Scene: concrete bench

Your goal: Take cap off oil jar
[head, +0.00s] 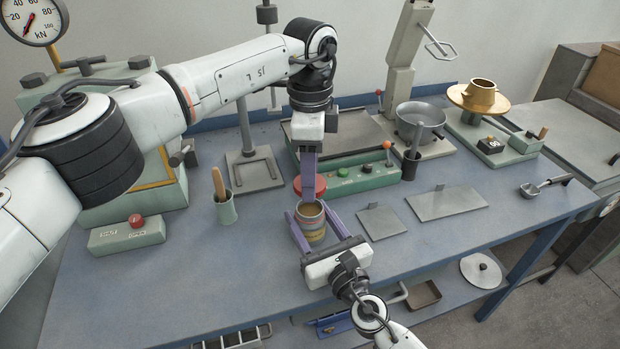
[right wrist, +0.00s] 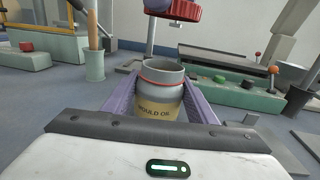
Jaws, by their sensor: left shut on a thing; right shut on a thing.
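The oil jar (head: 312,226) stands upright on the bench, its mouth open and a brownish inside showing. In the right wrist view the jar (right wrist: 160,92) is grey with a red ring at the neck and a tan label reading "MOULD OIL". My right gripper (head: 320,232) is shut on the jar's body, one purple finger on each side. The red cap (head: 312,187) is off the jar, just above and behind its mouth; it also shows at the top of the right wrist view (right wrist: 172,10). My left gripper (head: 309,172) points down and is shut on the cap.
A cup with a wooden-handled tool (head: 226,208) stands left of the jar. A green control box (head: 352,178) with buttons and levers is behind right. Flat grey plates (head: 380,222) lie to the right. The bench left of the jar is mostly clear.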

